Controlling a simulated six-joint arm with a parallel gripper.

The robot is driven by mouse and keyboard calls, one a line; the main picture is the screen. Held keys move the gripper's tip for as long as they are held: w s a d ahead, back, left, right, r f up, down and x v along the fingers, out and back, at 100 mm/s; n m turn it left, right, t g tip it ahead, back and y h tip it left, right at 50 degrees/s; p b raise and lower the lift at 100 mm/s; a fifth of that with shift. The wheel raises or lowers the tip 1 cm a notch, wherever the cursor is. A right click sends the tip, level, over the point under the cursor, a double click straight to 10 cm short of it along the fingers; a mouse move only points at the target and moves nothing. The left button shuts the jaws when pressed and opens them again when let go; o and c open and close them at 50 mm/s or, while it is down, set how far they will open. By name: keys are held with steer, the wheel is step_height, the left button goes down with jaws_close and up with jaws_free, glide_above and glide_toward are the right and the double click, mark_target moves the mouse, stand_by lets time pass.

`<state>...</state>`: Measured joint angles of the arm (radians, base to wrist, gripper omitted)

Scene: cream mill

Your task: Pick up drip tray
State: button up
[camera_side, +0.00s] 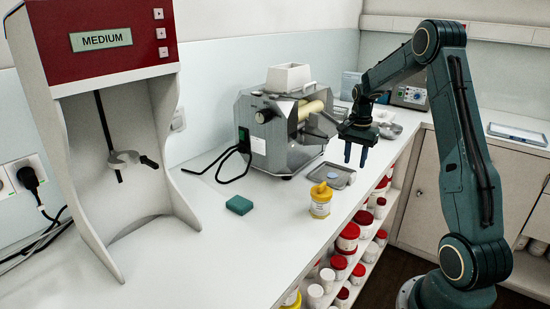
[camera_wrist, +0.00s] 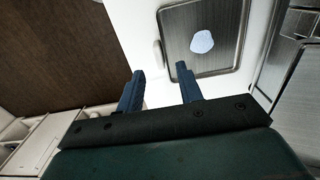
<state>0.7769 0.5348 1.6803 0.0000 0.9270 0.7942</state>
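The drip tray (camera_side: 342,182) is a shallow grey metal tray lying on the white counter in front of the mill. A pale bluish-white blob (camera_wrist: 202,42) lies in it. In the wrist view the tray (camera_wrist: 225,61) is at the top right, with a small light tab at its left edge. My gripper (camera_side: 355,156) hangs above the counter, its two blue fingers pointing down near the tray. The fingers (camera_wrist: 158,82) are apart with nothing between them. They are clear of the tray.
The metal mill (camera_side: 268,140) with its cream hopper (camera_side: 288,77) stands directly behind the tray. Shelves of red-lidded jars (camera_side: 347,237) lie below the counter edge.

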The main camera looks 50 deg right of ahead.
mark_target(353, 175)
steer(key=shift+s+a+f, duration=0.1)
steer(key=shift+a+f, duration=0.05)
steer(key=shift+f, duration=2.4)
jaws_close()
